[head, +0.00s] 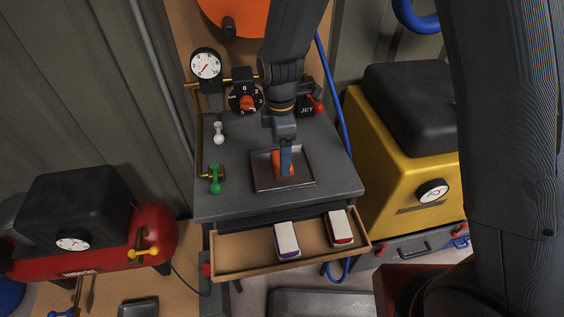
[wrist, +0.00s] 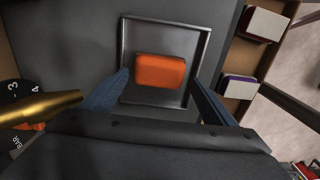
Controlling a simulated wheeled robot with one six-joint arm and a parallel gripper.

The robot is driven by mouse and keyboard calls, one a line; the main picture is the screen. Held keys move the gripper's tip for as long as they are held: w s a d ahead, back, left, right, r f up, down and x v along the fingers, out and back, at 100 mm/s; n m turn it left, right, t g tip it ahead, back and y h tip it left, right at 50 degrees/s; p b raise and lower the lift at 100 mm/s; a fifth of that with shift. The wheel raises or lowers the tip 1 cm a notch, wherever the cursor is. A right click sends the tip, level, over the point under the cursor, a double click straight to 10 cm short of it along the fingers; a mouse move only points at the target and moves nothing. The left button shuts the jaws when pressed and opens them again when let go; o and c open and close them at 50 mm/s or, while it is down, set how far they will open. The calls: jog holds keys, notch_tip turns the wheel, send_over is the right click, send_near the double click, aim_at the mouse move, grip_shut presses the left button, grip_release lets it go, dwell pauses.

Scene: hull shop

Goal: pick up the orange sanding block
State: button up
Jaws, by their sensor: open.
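The orange sanding block (wrist: 160,71) lies in a shallow square metal tray (wrist: 201,31) on the dark bench top. In the head view the block (head: 279,158) is partly hidden behind my gripper, and the tray (head: 264,184) is around it. My gripper (wrist: 160,80) is open, with one blue finger on either side of the block in the wrist view. The gripper (head: 286,172) points down over the tray in the head view. No contact between fingers and block shows, and I cannot tell the exact height.
An open drawer (head: 229,267) below the bench top holds a purple-edged block (head: 287,239) and a red-edged block (head: 340,228). A brass pipe (head: 198,140), gauge (head: 206,65), dial (head: 245,98) and green-handled valve (head: 215,178) stand along the bench's left and back. A yellow machine (head: 400,160) stands right.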

jog(key=shift+w+d+f+p, duration=0.15)
jog(key=shift+f+p, duration=0.45)
jog(key=shift+f, duration=1.35)
jog(key=shift+c, duration=0.5)
jog(key=c, duration=0.8)
jog(key=shift+r, duration=0.1)
jog(key=shift+c, duration=0.2)
